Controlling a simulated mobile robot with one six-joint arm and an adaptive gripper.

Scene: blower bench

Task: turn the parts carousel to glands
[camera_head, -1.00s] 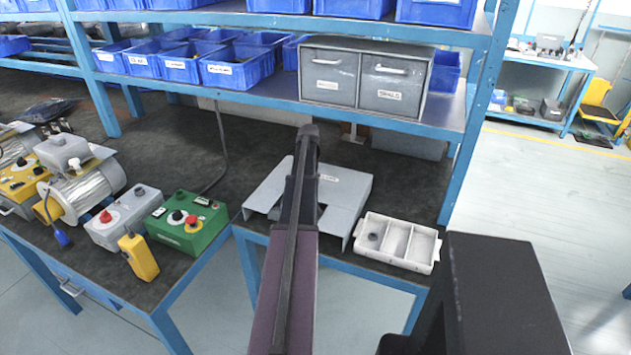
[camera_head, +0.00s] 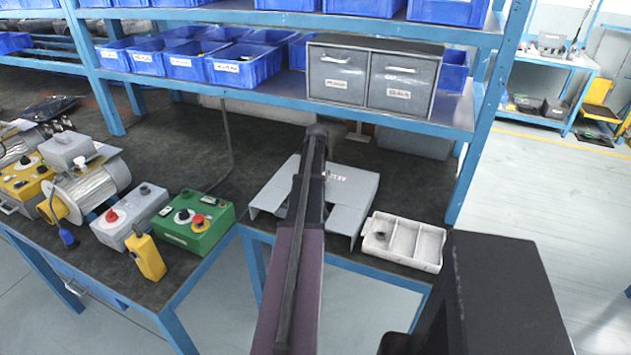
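A grey sheet-metal cover (camera_head: 352,186) with a front cutout stands on the dark bench top, right of the green box. A small label on it is partly hidden by my arm and I cannot read it surely. No parts carousel is plainly visible; I cannot tell whether one sits under this cover. My gripper (camera_head: 316,140) is at the far end of my arm, over the cover in the picture. It is seen from behind, so its fingers and any contact with the cover are hidden.
A white three-compartment tray (camera_head: 431,246) with a small dark part is right of the cover. A green control box (camera_head: 208,232), a grey box (camera_head: 128,222) and a yellow pendant (camera_head: 150,262) are left. Grey drawers (camera_head: 401,84) and blue bins (camera_head: 243,66) sit on the shelf above.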

